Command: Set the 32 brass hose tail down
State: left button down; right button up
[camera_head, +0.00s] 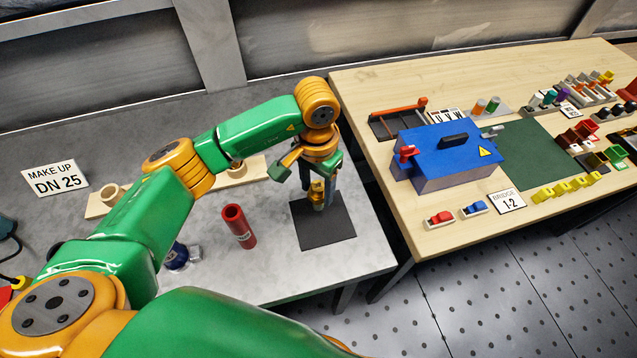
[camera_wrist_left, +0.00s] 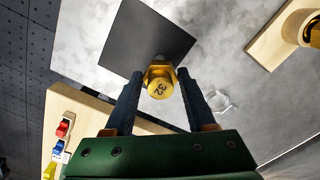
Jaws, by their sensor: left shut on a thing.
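The brass hose tail (camera_wrist_left: 160,82), marked 32 on its end, is gripped between the fingers of my left gripper (camera_wrist_left: 158,95). In the head view the hose tail (camera_head: 317,192) shows as a small gold part between the fingertips of my left gripper (camera_head: 319,186). It is held over the dark square mat (camera_head: 325,232) on the grey bench. I cannot tell whether its lower end touches the mat. The mat (camera_wrist_left: 135,38) also shows in the left wrist view, bare around the part. My right gripper is not in view.
A red cylinder (camera_head: 239,226) and a blue item (camera_head: 176,257) stand left of the mat. A wooden board (camera_head: 104,203) and a DN 25 sign (camera_head: 55,180) are further left. The wooden table (camera_head: 395,85) with a blue box (camera_head: 440,160) stands to the right, crowded with small parts.

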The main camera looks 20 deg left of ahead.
pick_arm(q)
jog(key=shift+f, duration=0.15)
jog(key=shift+c, duration=1.1)
grip_release()
